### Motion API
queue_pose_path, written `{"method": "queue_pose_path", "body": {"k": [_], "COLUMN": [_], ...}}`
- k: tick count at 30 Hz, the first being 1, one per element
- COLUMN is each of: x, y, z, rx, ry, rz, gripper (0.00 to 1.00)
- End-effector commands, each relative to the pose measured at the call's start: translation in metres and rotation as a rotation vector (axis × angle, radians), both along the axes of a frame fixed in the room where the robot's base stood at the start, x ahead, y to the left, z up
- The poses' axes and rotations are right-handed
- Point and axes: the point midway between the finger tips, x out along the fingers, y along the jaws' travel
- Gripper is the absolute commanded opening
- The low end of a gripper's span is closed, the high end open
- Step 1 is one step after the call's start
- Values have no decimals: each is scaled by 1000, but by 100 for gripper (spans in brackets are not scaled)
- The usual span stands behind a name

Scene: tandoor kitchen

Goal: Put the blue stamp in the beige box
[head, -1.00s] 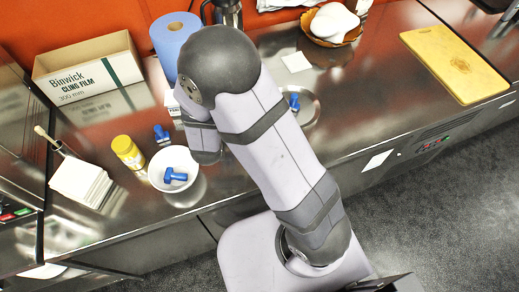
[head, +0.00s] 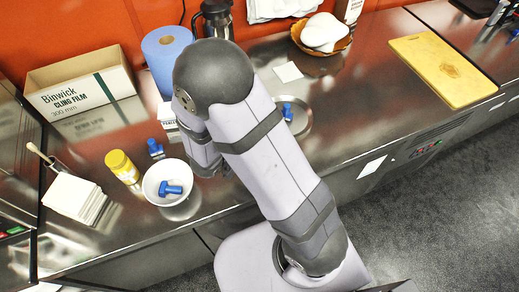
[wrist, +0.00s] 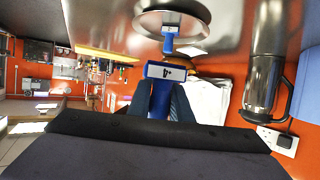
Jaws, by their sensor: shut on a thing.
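In the wrist view my gripper (wrist: 160,98) is shut on a blue stamp with a white numbered face (wrist: 166,71). In the head view my arm hides the gripper. The open beige box (head: 92,92), printed "Binwick cling film", stands at the back left of the counter. Other blue stamps show in the head view: one on the counter (head: 155,147), one lying in the white bowl (head: 170,188), and one on the round metal dish (head: 287,111). A blue stamp on a metal dish also shows beyond the held one in the wrist view (wrist: 168,40).
A blue paper roll (head: 163,55) and a metal flask (head: 217,20) stand behind my arm. A yellow jar (head: 121,166) and a stack of white squares (head: 75,199) are at left. A basket (head: 321,45) and cutting board (head: 438,66) are at right.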

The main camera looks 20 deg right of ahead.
Motion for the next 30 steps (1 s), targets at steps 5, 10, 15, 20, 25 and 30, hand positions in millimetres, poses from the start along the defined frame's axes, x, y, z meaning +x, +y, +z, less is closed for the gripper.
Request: {"method": "queue_pose_path", "body": {"k": [5, 10, 15, 20, 25, 30], "x": [-1, -1, 0, 1, 0, 0], "y": [0, 0, 0, 0, 0, 0], "z": [-24, -44, -53, -55, -63, -80], "rx": [-2, -1, 0, 0, 0, -1], "ry": [6, 4, 0, -1, 2, 3], "rz": [1, 2, 1, 2, 1, 2], "gripper": [0, 0, 0, 0, 0, 0]}}
